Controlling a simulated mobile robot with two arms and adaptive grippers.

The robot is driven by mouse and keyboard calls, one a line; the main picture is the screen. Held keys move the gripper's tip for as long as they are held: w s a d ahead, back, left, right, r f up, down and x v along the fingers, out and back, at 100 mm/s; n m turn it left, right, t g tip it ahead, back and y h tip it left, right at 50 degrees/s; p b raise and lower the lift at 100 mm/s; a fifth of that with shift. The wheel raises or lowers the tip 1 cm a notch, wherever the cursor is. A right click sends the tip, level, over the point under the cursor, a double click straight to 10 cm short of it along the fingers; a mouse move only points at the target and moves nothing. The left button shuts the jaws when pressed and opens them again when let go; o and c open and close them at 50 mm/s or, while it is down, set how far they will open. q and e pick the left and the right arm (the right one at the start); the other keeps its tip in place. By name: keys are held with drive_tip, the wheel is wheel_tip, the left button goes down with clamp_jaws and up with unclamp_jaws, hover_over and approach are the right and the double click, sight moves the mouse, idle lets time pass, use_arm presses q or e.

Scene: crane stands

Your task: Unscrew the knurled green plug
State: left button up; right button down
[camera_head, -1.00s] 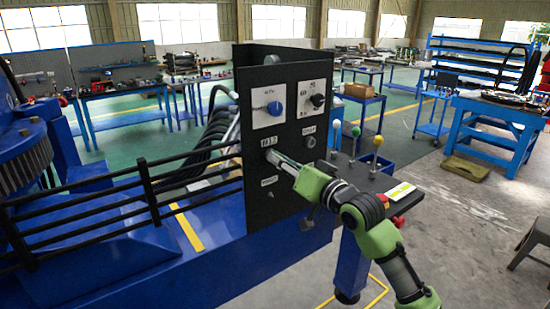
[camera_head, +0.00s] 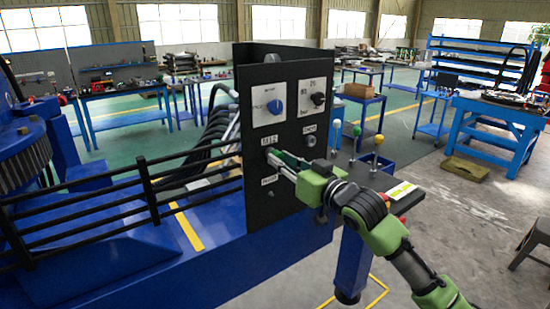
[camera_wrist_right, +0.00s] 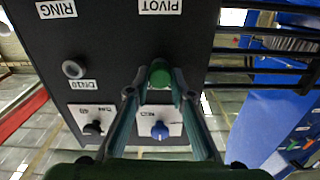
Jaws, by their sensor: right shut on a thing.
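The green plug (camera_wrist_right: 159,74) sits on the dark panel below the upside-down PIVOT label in the right wrist view. My right gripper (camera_wrist_right: 158,92) has its two fingers on either side of the plug and is shut on it. In the head view my right gripper (camera_head: 272,156) reaches the panel's face from the right, and its fingers mostly hide the plug. The plug's knurling is too small to make out, and I cannot tell how far it is screwed in. My left gripper is in neither view.
The black panel (camera_head: 262,205) carries a blue knob (camera_head: 275,107) and a black knob (camera_head: 318,99) above the gripper, and a grey round fitting (camera_head: 311,141) to its right. Levers with coloured balls (camera_head: 378,140) stand right of the panel. Black railings (camera_head: 100,212) run left.

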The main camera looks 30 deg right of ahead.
drive_tip(key=shift+f, duration=0.1)
drive_tip(key=shift+s+d+n, duration=0.15)
drive_tip(key=shift+s+n, duration=1.55)
drive_tip(key=shift+s, duration=0.4)
